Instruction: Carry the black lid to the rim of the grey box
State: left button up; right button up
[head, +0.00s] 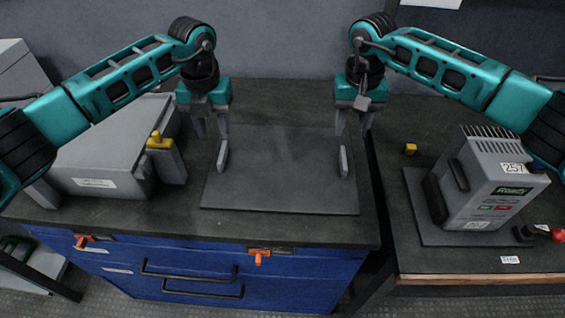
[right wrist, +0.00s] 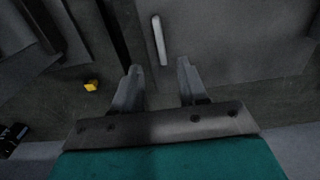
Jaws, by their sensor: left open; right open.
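The black lid (head: 282,175) looks like the flat dark plate lying on the dark bench top, with a pale upright handle near its left side (head: 222,157) and another near its right side (head: 343,161). My left gripper (head: 211,130) is open and empty, just above and behind the left handle. My right gripper (head: 354,130) is open and empty near the right handle; in the right wrist view that handle (right wrist: 160,38) lies ahead of the fingers (right wrist: 158,82), apart from them. A large grey box (head: 105,155) with a white label stands at the left.
A yellow-topped grey post (head: 165,155) stands beside the grey box. On the right bench, a finned grey unit (head: 490,190) stands on a dark mat (head: 412,190), with a small yellow object (head: 410,149) behind. A gap (head: 382,200) separates the benches. Blue drawers (head: 200,275) are below.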

aim_at(221, 157)
pick_arm(q)
notch_tip(221, 157, down, 10)
jog(key=shift+r, duration=0.1)
pick_arm(e)
notch_tip(221, 157, down, 10)
jog(key=shift+r, duration=0.1)
pick_arm(q)
jog(key=shift+c, duration=0.2)
pick_arm(e)
jog(key=shift+c, duration=0.2)
pick_arm(q)
grip_shut()
pick_arm(e)
grip_shut()
dwell(0.5)
